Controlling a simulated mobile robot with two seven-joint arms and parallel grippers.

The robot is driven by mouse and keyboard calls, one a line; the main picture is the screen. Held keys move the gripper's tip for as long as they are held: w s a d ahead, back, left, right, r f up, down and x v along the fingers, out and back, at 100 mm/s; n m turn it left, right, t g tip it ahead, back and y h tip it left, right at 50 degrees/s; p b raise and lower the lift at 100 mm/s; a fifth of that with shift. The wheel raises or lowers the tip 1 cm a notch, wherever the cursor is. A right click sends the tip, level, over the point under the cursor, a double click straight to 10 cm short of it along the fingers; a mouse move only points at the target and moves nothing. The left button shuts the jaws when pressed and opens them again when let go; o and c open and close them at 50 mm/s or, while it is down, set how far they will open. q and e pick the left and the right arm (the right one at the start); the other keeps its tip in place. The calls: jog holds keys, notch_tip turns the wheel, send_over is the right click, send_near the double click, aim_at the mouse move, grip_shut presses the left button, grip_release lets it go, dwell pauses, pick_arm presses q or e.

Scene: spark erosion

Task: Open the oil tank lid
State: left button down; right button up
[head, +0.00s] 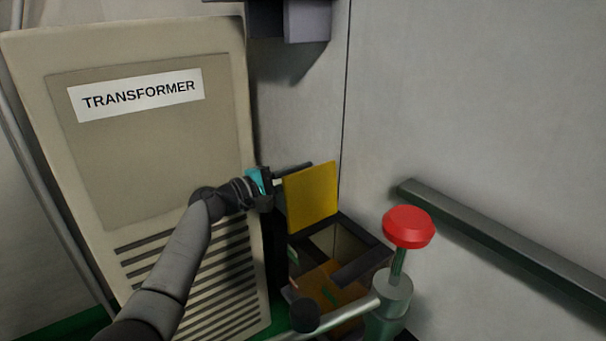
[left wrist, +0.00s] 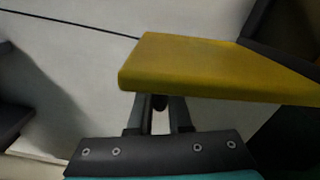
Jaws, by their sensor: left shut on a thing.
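The yellow oil tank lid (head: 311,196) stands steeply raised above the dark-rimmed tank (head: 362,264), whose opening shows below it. My left gripper (head: 284,178) reaches in from the left at the lid's upper left edge. In the left wrist view the lid (left wrist: 215,70) crosses in front of the fingers (left wrist: 160,108). A small dark part, apparently the lid's handle, sits between the fingers, which are shut on it. The lid hides the fingertips' far ends. My right gripper is not in view.
A beige transformer cabinet (head: 150,155) stands close on the left, behind my left arm. A red mushroom-shaped knob (head: 409,227) on a grey-green post stands right of the tank. A dark rail (head: 510,248) runs along the wall at right. A grey box (head: 307,20) hangs above.

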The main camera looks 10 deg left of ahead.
pick_arm(q)
jog(key=shift+r, duration=0.25)
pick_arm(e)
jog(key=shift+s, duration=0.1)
pick_arm(q)
jog(key=c, duration=0.9)
grip_release()
jog(key=shift+f, duration=0.15)
jog(key=shift+s+a, duration=0.1)
jog(key=shift+a, duration=0.05)
jog(key=shift+s+a, duration=0.25)
jog(key=shift+a, duration=0.05)
jog(key=p+v, duration=0.3)
jog(key=v, duration=1.1)
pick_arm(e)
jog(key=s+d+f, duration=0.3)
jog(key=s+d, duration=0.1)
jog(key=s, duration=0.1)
